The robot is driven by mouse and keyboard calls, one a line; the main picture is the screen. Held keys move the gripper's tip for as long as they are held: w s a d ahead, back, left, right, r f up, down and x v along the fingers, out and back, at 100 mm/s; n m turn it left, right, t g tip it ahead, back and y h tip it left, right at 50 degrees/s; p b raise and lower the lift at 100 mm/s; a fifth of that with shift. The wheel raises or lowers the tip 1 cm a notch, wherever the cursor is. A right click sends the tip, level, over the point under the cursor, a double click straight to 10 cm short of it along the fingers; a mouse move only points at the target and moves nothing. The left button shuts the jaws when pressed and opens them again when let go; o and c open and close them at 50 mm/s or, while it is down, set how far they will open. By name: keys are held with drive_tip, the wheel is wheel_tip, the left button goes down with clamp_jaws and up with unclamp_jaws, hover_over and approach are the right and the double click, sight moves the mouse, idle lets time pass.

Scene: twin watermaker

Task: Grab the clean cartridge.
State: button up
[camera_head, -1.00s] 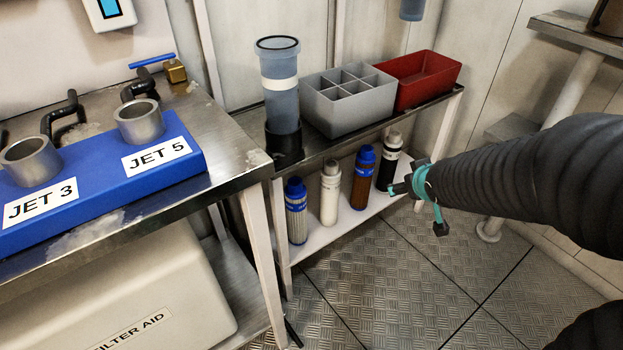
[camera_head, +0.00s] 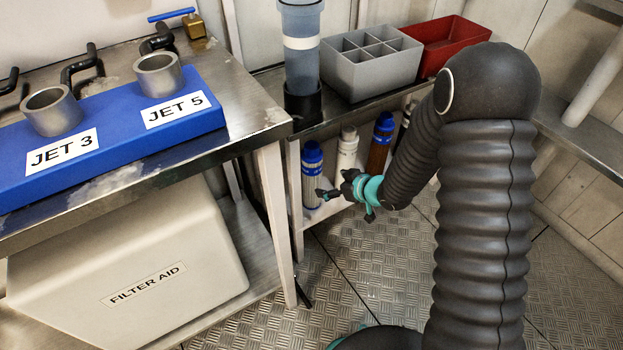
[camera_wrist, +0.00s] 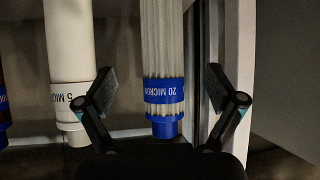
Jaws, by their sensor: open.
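A pleated pale cartridge with blue ends (camera_head: 312,180) stands upright at the left end of the lower shelf. In the wrist view this cartridge (camera_wrist: 163,55) reads "20 MICRON" upside down and shows between the two fingers. My gripper (camera_head: 333,186) is open in front of it, and the fingers (camera_wrist: 160,88) flank it with a gap on each side. To its right stand a white cartridge (camera_head: 347,150), a brown one with a blue cap (camera_head: 379,150) and a partly hidden black one (camera_head: 403,125). The white cartridge (camera_wrist: 70,55) is left of the fingers in the wrist view.
A shelf post (camera_head: 296,200) stands just left of the pleated cartridge. Above are a blue-grey housing (camera_head: 301,60), a grey divided bin (camera_head: 372,75) and a red bin (camera_head: 445,40). The blue JET block (camera_head: 110,120) sits on the left bench. The metal floor (camera_head: 350,270) is open.

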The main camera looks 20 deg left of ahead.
sight(320, 182)
drive_tip(key=x, duration=0.5)
drive_tip(key=shift+s+f+x, duration=0.15)
drive_tip(key=shift+x, duration=1.25)
drive_tip(key=shift+s+f+x, duration=0.1)
drive_tip(key=shift+f+x, duration=0.1)
drive_tip(key=shift+x, duration=1.15)
drive_tip(key=shift+d, duration=0.1)
drive_tip(key=c, duration=1.4)
drive_tip(key=shift+o, duration=0.2)
drive_tip(key=shift+r, duration=0.15)
